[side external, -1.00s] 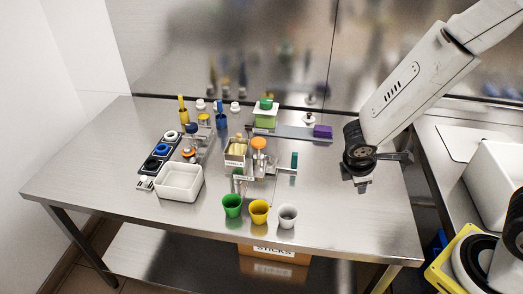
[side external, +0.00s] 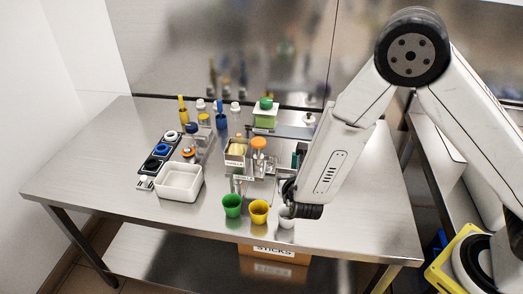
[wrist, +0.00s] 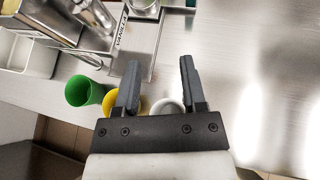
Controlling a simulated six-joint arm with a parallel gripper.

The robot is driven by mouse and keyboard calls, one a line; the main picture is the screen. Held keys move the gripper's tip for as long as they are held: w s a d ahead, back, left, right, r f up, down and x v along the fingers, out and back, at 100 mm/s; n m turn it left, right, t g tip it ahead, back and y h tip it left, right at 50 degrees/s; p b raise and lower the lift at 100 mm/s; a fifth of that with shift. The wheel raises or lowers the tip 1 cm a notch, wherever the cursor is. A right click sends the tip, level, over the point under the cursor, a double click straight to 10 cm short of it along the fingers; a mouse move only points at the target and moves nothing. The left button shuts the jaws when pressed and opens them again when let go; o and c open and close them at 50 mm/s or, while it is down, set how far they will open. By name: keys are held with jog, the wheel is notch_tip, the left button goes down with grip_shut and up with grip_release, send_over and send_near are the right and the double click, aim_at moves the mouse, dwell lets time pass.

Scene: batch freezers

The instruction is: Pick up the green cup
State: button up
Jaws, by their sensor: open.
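The green cup (side external: 232,204) stands upright near the front edge of the steel table, leftmost of three cups in a row. In the wrist view the green cup (wrist: 84,92) is left of my fingers, apart from them. The yellow cup (side external: 258,211) stands beside it, then the white cup (side external: 286,219), partly hidden by my arm. My gripper (wrist: 158,82) is open and empty, with fingers reaching over the area of the yellow and white cups. In the side view my wrist hides the fingers.
A white tray (side external: 179,182) sits left of the cups. A metal holder with a vanilla label (side external: 235,152) and an orange-topped item (side external: 258,147) stand behind the cups. A green-lidded container (side external: 265,117) is at the back. The table's front edge is close to the cups; its left side is clear.

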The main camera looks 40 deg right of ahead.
aim_at(224, 205)
jog(key=a+f+n+t+y, duration=0.1)
jog(key=a+n+y, duration=0.1)
jog(key=a+n, duration=0.1)
jog(key=a+f+n+t+y, duration=0.1)
jog(key=a+f+n+y, duration=0.1)
jog(key=a, duration=0.4)
jog(key=a+f+n+y, duration=0.1)
jog(key=a+n+y, duration=0.2)
jog(key=a+n, duration=0.1)
jog(key=shift+w+a+f+t, duration=0.15)
jog(key=shift+a+f+t, duration=0.15)
jog(key=shift+f+t, duration=0.1)
jog(key=shift+x, duration=1.35)
jog(key=shift+w+f, duration=0.1)
jog(key=shift+x, duration=2.45)
jog(key=shift+a+f, duration=0.1)
jog(key=shift+a, duration=0.05)
grip_shut()
